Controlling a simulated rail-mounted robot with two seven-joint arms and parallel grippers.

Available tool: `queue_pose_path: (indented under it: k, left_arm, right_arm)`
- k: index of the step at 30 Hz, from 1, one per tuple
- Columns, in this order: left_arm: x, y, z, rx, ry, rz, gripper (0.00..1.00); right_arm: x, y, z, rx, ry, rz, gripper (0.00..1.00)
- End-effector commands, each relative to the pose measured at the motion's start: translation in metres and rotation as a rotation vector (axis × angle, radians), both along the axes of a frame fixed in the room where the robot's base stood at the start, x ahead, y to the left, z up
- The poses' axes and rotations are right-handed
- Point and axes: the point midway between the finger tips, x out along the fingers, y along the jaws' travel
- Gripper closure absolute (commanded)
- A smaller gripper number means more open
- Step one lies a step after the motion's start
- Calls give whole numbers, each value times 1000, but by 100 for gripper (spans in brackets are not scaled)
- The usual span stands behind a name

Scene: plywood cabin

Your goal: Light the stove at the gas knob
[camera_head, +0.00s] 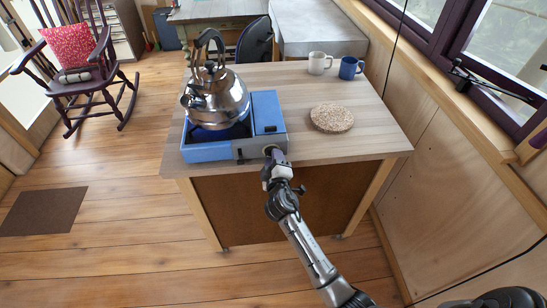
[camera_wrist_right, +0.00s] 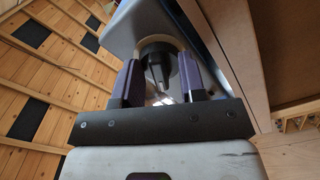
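The blue camping stove (camera_head: 265,112) stands on the left part of the wooden table, with a shiny metal kettle (camera_head: 217,98) on it. My right gripper (camera_head: 271,153) is at the stove's front panel, covering the gas knob in the head view. In the right wrist view, the dark round gas knob (camera_wrist_right: 157,66) lies ahead between the two purple fingers of the right gripper (camera_wrist_right: 158,82). The fingers are apart, one on each side of it. My left gripper is not in view.
A round cork mat (camera_head: 332,117) lies on the table (camera_head: 375,135) right of the stove. A white mug (camera_head: 318,63) and a blue mug (camera_head: 349,68) stand at the back right. A rocking chair (camera_head: 84,60) stands at far left. Windows line the right wall.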

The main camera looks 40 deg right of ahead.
Motion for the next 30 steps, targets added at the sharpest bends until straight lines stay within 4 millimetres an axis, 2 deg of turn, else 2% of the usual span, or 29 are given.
queue_pose_path:
  k: [11, 30]
  left_arm:
    - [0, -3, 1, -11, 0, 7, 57]
    - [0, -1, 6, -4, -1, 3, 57]
  right_arm:
    - [-2, 2, 1, -2, -1, 0, 55]
    - [-43, 28, 1, -2, -1, 0, 55]
